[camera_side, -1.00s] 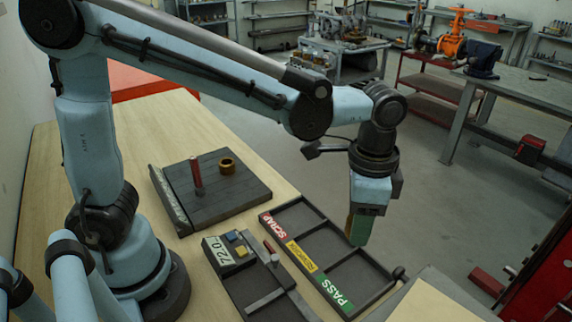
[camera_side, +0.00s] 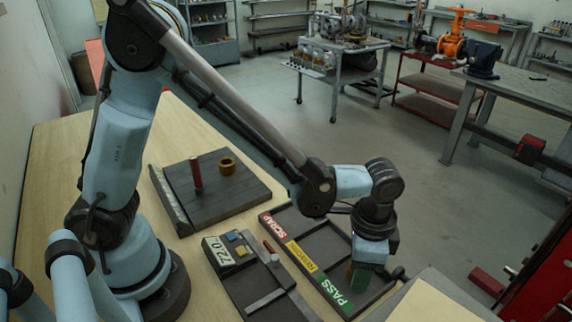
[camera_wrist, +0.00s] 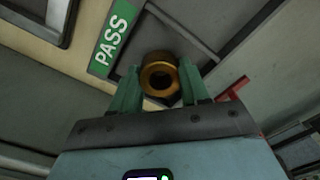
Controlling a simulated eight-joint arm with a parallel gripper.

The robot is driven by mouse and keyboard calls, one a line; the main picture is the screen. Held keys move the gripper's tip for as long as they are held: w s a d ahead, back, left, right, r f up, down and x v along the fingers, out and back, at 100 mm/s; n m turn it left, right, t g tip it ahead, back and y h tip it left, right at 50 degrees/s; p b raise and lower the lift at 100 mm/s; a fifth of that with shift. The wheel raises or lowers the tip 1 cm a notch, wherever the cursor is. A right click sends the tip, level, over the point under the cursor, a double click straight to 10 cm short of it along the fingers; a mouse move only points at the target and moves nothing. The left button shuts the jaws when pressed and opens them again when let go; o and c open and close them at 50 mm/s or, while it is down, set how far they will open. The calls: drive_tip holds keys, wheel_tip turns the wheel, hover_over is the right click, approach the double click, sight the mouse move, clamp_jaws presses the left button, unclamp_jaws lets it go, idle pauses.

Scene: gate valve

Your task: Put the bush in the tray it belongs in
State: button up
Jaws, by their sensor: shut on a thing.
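My gripper (camera_side: 360,279) points down over the PASS end of the sorting tray (camera_side: 318,238). In the wrist view its green fingers (camera_wrist: 159,82) are shut on a bronze bush (camera_wrist: 160,72), one finger on each side. The bush's bore faces the camera. The tray has compartments labelled SCRAP in red (camera_side: 278,226), a yellow label (camera_side: 302,256) too small to read surely, and PASS in green (camera_side: 338,297). The PASS label also shows in the wrist view (camera_wrist: 114,37), left of the bush. The gap between bush and tray floor cannot be told.
A dark plate (camera_side: 235,196) holds a second bronze ring (camera_side: 227,166) and a red upright pin (camera_side: 196,175). A measuring fixture (camera_side: 236,282) reading 72.0 stands left of the tray. A pale board (camera_side: 440,300) lies at the right.

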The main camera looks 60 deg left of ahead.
drive_tip(key=shift+f, duration=0.2)
drive_tip(key=shift+f, duration=0.1)
drive_tip(key=o, duration=1.3)
drive_tip(key=shift+c, duration=0.2)
wheel_tip(320, 180, up, 12)
drive_tip(key=f, duration=0.1)
drive_tip(key=s+a+r+n+t, duration=0.1)
drive_tip(key=s+a+n+t, duration=0.1)
drive_tip(key=a, duration=0.7)
drive_tip(key=s+a+r+n+t, duration=0.1)
drive_tip(key=s+a+n+t, duration=0.1)
drive_tip(key=a+n+t, duration=0.3)
drive_tip(key=shift+s+a+n, duration=0.15)
drive_tip(key=shift+a+n, duration=0.85)
drive_tip(key=shift+a, duration=1.4)
